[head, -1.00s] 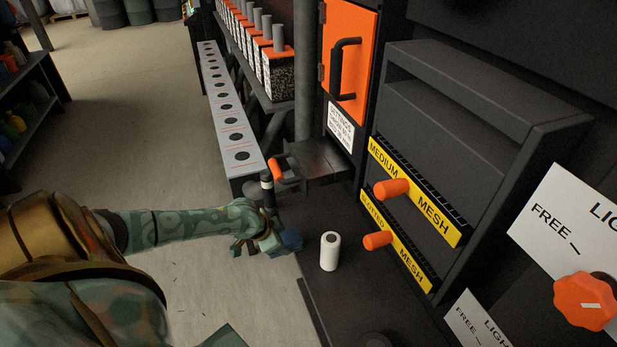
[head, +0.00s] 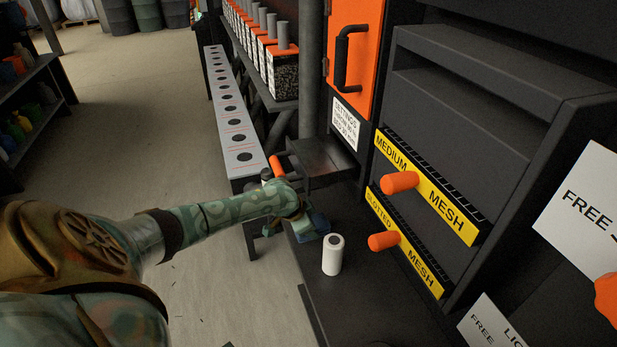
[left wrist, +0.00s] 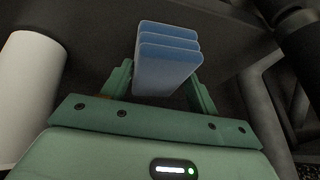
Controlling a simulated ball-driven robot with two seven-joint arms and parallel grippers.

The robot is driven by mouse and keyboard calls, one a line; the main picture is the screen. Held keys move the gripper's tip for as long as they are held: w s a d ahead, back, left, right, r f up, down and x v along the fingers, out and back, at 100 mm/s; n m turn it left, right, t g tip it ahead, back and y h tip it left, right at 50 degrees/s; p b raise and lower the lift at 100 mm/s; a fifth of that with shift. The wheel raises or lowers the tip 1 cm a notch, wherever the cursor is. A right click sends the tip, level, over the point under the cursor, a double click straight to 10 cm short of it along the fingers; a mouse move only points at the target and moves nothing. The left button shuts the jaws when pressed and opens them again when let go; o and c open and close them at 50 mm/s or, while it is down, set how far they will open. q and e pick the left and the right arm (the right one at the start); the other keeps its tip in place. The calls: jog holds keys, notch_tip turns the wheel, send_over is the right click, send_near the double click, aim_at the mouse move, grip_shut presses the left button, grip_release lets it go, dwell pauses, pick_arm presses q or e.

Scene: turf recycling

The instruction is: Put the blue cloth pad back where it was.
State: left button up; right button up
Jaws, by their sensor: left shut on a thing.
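The blue cloth pad (left wrist: 168,62) is a folded, layered block between the two green fingers of my left gripper (left wrist: 160,88) in the left wrist view. The gripper is shut on it. In the head view my left gripper (head: 305,228) is over the dark bench top (head: 300,275), near its left edge, and the pad (head: 319,224) shows at its tip. I cannot tell whether the pad touches the bench. My right gripper is not in view.
A white roll (head: 333,255) stands upright just right of the pad; it also shows in the left wrist view (left wrist: 30,85). Orange handles (head: 399,182) stick out from the yellow-labelled mesh screens at right. An orange-handled lever (head: 277,167) stands behind my gripper.

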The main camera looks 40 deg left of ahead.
pick_arm(q)
jog(key=o, duration=1)
jog(key=shift+c, duration=0.2)
